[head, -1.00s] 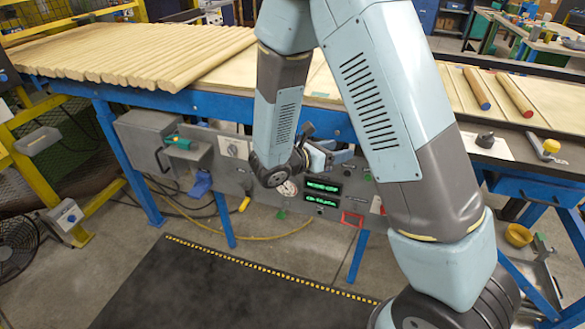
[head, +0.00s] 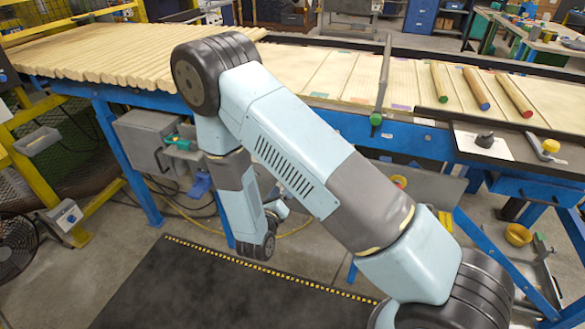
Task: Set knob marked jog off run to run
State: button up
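A black knob (head: 485,138) stands on a white plate (head: 497,150) at the front edge of the line, on the right. Its lettering is too small to read, so I cannot tell whether it is the jog off run knob or where it points. The grey control panel (head: 432,186) under the line is mostly hidden behind my arm, including a pale selector dial seen there earlier. My gripper (head: 279,208) shows only in part beside my wrist, in front of the panel and well left of the black knob. Its fingers cannot be made out.
A yellow-topped lever (head: 550,147) stands right of the white plate. Wooden rods (head: 513,95) lie on the line above. A red and yellow button (head: 399,181) shows beside my arm. A dark mat (head: 200,290) covers the floor in front.

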jog(key=x, duration=1.2)
